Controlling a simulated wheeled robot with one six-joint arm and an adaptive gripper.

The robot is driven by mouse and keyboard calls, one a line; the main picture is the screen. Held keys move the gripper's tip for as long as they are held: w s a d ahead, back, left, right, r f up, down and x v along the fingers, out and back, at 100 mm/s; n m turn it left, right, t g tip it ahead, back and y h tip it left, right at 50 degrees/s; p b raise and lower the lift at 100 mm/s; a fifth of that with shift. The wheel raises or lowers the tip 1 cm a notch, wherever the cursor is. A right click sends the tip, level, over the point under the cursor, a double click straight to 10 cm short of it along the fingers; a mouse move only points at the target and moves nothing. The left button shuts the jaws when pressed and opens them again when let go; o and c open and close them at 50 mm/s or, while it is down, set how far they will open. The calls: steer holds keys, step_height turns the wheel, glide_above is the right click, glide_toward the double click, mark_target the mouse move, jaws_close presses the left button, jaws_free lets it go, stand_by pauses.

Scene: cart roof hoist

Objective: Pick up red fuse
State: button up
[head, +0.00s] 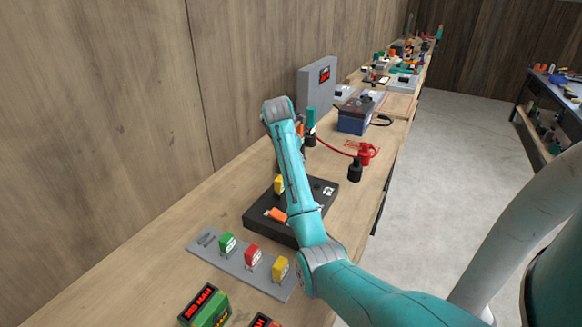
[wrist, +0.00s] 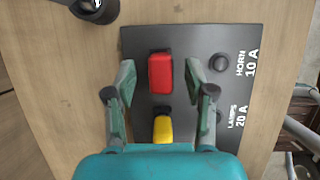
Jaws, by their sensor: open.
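In the wrist view a red fuse (wrist: 160,72) sits upright on a black fuse panel (wrist: 190,36), below the panel's top edge. My gripper (wrist: 160,76) is open, with one finger on each side of the red fuse and a visible gap to both. Whether the fingers are at the fuse's height I cannot tell. A yellow fuse (wrist: 162,128) sits closer to my gripper's palm. In the head view my arm covers part of the panel (head: 262,228) and hides my fingers and this red fuse. Another red fuse (head: 253,256) stands on a grey rack.
The grey rack (head: 206,248) also holds a green fuse (head: 228,243) and a yellow one (head: 280,269). A black round object (wrist: 96,9) stands beyond the panel. A blue battery (head: 354,119) is farther along the bench.

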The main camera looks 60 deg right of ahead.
steer(key=shift+d+f, duration=0.15)
steer(key=shift+f, duration=0.35)
jaws_close()
steer(key=shift+d+r, duration=0.1)
steer(key=shift+r, duration=0.05)
